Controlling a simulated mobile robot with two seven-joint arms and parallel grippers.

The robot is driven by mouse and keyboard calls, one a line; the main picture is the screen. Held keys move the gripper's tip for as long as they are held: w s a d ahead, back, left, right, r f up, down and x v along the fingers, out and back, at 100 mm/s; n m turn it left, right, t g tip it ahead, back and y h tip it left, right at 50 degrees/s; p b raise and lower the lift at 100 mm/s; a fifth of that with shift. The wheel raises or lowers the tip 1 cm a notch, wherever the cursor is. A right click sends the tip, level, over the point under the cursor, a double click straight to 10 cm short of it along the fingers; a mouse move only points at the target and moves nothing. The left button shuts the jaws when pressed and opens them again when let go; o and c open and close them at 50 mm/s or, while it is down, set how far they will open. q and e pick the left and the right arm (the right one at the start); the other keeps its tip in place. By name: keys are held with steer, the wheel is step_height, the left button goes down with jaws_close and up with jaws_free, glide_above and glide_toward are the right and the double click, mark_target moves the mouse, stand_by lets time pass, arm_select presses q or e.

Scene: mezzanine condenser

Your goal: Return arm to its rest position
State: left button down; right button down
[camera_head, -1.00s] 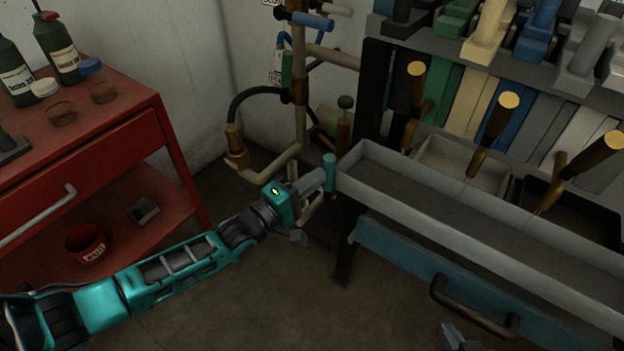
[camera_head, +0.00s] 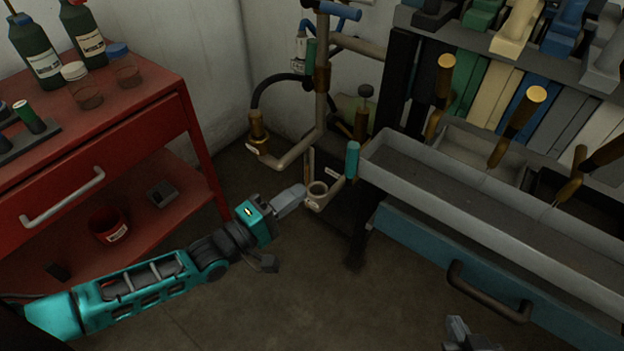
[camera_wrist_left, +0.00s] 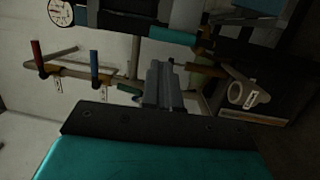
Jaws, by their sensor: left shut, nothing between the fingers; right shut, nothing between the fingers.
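My left arm comes in from the lower left in the head view. My right gripper (camera_head: 466,335) shows only partly at the bottom edge, shut and empty.
A red cart (camera_head: 105,135) with bottles and jars stands left, with a red cup (camera_head: 108,226) on its lower shelf. Pipes with a brass fitting (camera_head: 258,132) stand behind. The grey trough (camera_head: 470,205) and a teal drawer (camera_head: 420,245) are right. Floor between is clear.

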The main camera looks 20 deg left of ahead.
arm_select(q)
steer(key=s+a+f+m+g+y+p, duration=0.1)
steer(key=s+f+m+g+y, duration=0.4)
steer(key=s+m, duration=0.7)
step_height(320, 180, down, 3)
steer(key=m+y, duration=0.2)
steer(key=shift+s+y+p, duration=0.3)
steer(key=shift+y+p, duration=0.1)
steer(key=shift+r, duration=0.1)
stand_by(1.4)
